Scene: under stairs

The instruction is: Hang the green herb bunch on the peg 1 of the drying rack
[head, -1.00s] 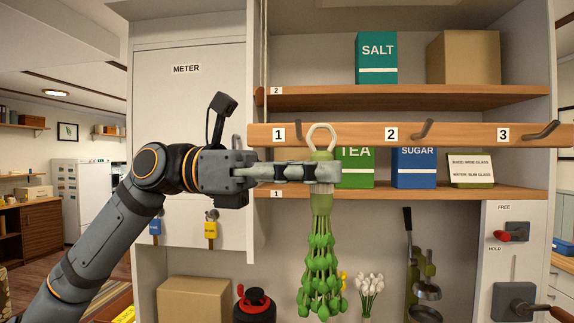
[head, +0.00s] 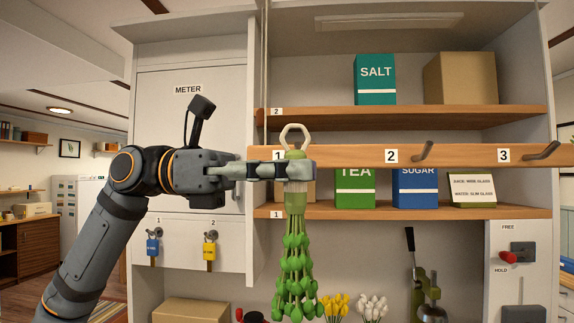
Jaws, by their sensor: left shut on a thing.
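The green herb bunch (head: 296,268) hangs upright with its leaves down and a pale loop (head: 294,134) at its top. My left gripper (head: 299,171) is shut on the bunch's stem just below the loop. The drying rack (head: 350,154) is a wooden rail with numbered pegs. The loop shows in front of the rail beside the label 1. Peg 1 is hidden behind the loop and gripper, and I cannot tell whether the loop is around it. Peg 2 (head: 424,151) and peg 3 (head: 541,152) are bare. My right gripper is not in view.
Behind the rail, shelves hold a salt box (head: 375,80), a tea box (head: 355,187), a sugar box (head: 415,187) and a cardboard box (head: 459,77). Yellow flowers (head: 335,305) and white flowers (head: 372,307) stand below. A meter cabinet (head: 188,120) is at left.

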